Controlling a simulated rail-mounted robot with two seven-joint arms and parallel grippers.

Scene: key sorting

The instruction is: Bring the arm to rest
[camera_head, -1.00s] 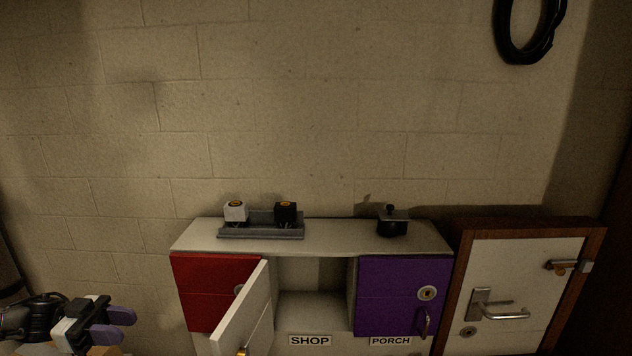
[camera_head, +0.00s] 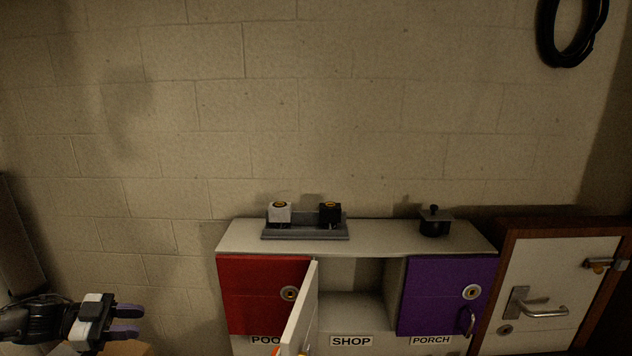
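My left gripper (camera_head: 128,322) is at the lower left, well to the left of the cabinet. Its two purple-tipped fingers are apart with a gap between them, and nothing shows in it. My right gripper is not in view. The cabinet (camera_head: 372,243) has a red door (camera_head: 262,296) at the left and a purple door (camera_head: 444,290) at the right, both shut. The white middle door (camera_head: 301,312) stands open above the SHOP label (camera_head: 351,341), and the compartment behind it looks empty where it shows.
On the cabinet top are a grey tray (camera_head: 300,237) with a white-headed key (camera_head: 279,211) and a black-headed key (camera_head: 330,212), and a small dark pot (camera_head: 434,222). A wood-framed white door (camera_head: 545,285) stands at the right. A black coil (camera_head: 572,35) hangs on the wall.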

